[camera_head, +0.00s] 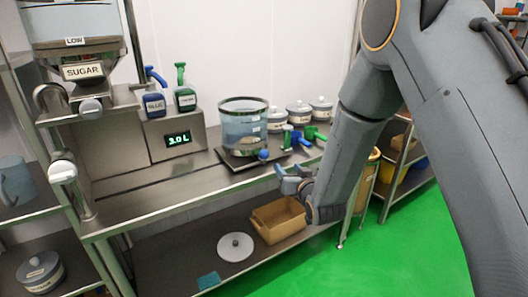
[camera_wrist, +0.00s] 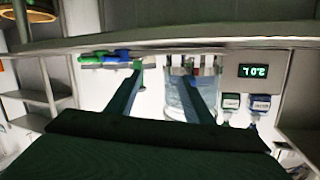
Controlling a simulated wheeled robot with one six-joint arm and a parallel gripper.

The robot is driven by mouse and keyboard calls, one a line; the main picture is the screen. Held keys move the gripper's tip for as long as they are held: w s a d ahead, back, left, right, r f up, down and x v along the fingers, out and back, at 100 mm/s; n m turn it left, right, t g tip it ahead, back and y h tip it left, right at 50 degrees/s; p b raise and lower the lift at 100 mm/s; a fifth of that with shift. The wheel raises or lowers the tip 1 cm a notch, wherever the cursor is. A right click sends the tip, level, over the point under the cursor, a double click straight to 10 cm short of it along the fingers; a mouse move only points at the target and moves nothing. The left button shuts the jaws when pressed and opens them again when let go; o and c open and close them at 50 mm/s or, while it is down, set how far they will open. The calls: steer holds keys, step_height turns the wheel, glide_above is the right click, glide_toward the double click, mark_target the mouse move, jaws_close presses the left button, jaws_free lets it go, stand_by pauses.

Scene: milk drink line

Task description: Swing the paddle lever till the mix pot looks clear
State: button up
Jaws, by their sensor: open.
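The mix pot (camera_head: 242,133) is a clear round vessel with a dark rim, on a dark base on the steel counter. Pale bluish liquid shows inside; whether anything is undissolved I cannot tell. A blue knob (camera_head: 263,154) at its lower front may be the paddle lever's end; the lever itself is hard to make out. My gripper (camera_head: 284,178) is open and empty, in front of the counter edge, right of and below the knob, apart from it. In the upside-down wrist view the pot (camera_wrist: 182,98) shows beyond and between my gripper's fingers (camera_wrist: 162,80), partly hidden by one.
A brown bin (camera_head: 279,219) sits on the lower shelf. Green floor is free.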

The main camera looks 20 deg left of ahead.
mark_target(266, 157)
steer(key=a, duration=0.1)
steer(key=s+a+r+y, duration=0.1)
steer(key=a, duration=0.1)
steer(key=a+t+y, duration=0.1)
steer(key=a, duration=0.1)
steer(key=shift+s+r+n+p, duration=0.15)
steer(key=shift+s+n+p, duration=0.1)
steer(key=shift+n+p, duration=0.05)
steer(key=shift+w+a+y, duration=0.1)
steer(key=shift+a+y, duration=0.2)
steer(key=p+x, duration=0.1)
steer(key=x, duration=0.6)
steer(key=shift+w+r+p, duration=0.1)
steer(key=shift+w+p, duration=0.05)
steer(key=shift+p, duration=0.2)
jaws_close()
